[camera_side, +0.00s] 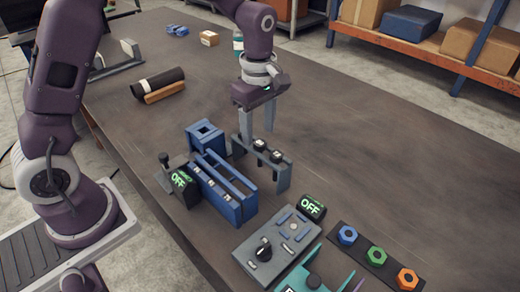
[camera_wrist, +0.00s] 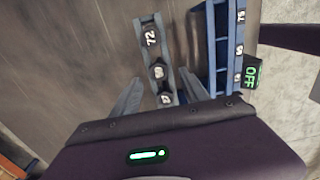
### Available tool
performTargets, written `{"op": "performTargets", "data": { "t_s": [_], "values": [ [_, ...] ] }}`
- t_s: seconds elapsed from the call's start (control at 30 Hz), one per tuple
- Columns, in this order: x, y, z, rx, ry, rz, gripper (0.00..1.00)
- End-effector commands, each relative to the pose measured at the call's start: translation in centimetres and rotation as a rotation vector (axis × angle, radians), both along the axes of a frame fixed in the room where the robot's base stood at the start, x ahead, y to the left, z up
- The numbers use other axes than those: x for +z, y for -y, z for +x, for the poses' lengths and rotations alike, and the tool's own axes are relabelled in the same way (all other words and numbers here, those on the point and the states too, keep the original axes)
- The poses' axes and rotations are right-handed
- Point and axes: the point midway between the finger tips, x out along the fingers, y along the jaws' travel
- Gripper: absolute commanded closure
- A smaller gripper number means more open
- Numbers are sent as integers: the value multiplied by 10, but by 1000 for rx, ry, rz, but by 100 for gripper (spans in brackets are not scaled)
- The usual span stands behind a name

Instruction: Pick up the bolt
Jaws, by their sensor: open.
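A grey rack (camera_side: 282,176) stands on the table and holds black-headed bolts. In the side view one bolt (camera_side: 260,144) and another bolt (camera_side: 276,156) show on its top; the rack's left end is partly behind my gripper's finger. In the wrist view the rack carries three numbered heads: a far bolt (camera_wrist: 151,36) reading 72, a middle bolt (camera_wrist: 158,72) and a near bolt (camera_wrist: 166,98), their numbers hard to read. My gripper (camera_side: 256,128) points down, open and empty, over the rack's left part. Its fingers (camera_wrist: 160,92) straddle the rack near the middle and near bolts.
A blue slotted holder (camera_side: 225,195) with numbered slots stands just left of the rack, beside a black OFF display (camera_side: 182,181). A grey control panel (camera_side: 277,243) and coloured nuts (camera_side: 376,255) lie at the front. The table right of the rack is clear.

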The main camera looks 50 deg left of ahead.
Motion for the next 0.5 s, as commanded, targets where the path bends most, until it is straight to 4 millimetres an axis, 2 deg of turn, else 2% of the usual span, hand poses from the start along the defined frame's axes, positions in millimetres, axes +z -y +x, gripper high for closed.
{"op": "performTargets", "data": {
  "t_s": [0.03,0.13,0.37,0.4,0.5],
  "values": [
    [-11,-2,0,0,-5,0,47],
    [-25,-1,0,0,-3,0,47],
    [-29,-1,1,-1,1,0,47],
    [-29,-1,1,-2,1,0,49],
    [-29,-1,1,-2,1,0,69]
  ]
}}
